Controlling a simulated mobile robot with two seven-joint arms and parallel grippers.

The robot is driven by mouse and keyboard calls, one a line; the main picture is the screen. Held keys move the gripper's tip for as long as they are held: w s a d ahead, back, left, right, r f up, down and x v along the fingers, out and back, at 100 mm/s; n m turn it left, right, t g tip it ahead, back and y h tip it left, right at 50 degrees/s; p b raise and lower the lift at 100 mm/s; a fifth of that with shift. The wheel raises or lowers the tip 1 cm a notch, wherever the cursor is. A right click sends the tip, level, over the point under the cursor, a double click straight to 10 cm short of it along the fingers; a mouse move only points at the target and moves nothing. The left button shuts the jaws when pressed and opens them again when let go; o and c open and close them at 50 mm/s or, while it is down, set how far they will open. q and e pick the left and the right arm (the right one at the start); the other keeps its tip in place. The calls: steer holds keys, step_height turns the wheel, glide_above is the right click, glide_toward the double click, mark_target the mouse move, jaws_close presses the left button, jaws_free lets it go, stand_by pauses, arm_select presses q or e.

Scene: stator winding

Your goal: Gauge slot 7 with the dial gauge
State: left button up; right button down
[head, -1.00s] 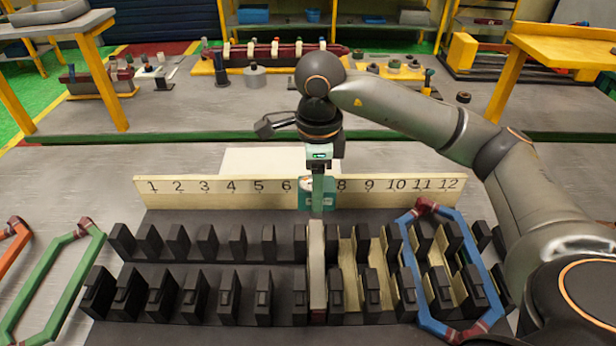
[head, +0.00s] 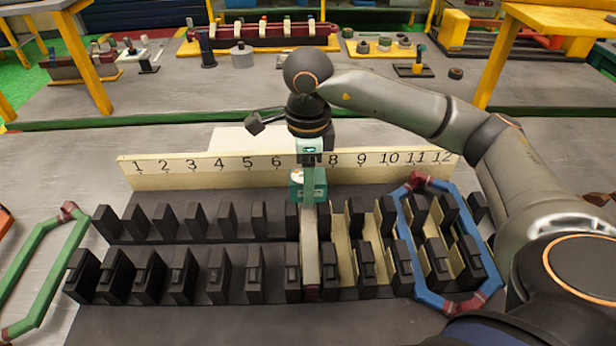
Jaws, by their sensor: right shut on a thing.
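My right gripper (head: 309,157) is shut on the dial gauge (head: 317,187), a small green block with a pale dial face partly hidden by the gripper. It is in front of the numbered board (head: 226,170) and covers the number 7. The gauge is over the far end of a long pale grey bar (head: 311,250) with a dark red near end, lying at slot 7 between two rows of black teeth (head: 253,270). I cannot tell whether the gauge touches the bar. My left gripper is not in view.
A blue octagonal coil (head: 404,262) with dark red bands stands around the teeth at right. Cream liners (head: 343,255) lie in several slots right of the bar. A green coil (head: 30,255) lies at far left. A white sheet (head: 232,140) lies behind the board.

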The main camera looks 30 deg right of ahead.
steer(key=shift+f+b, duration=1.35)
steer(key=shift+f, duration=0.5)
steer(key=shift+c, duration=1)
jaws_free()
step_height(320, 180, up, 12)
steer(key=shift+r+p, duration=0.25)
steer(key=shift+p, duration=0.3)
stand_by(0.4)
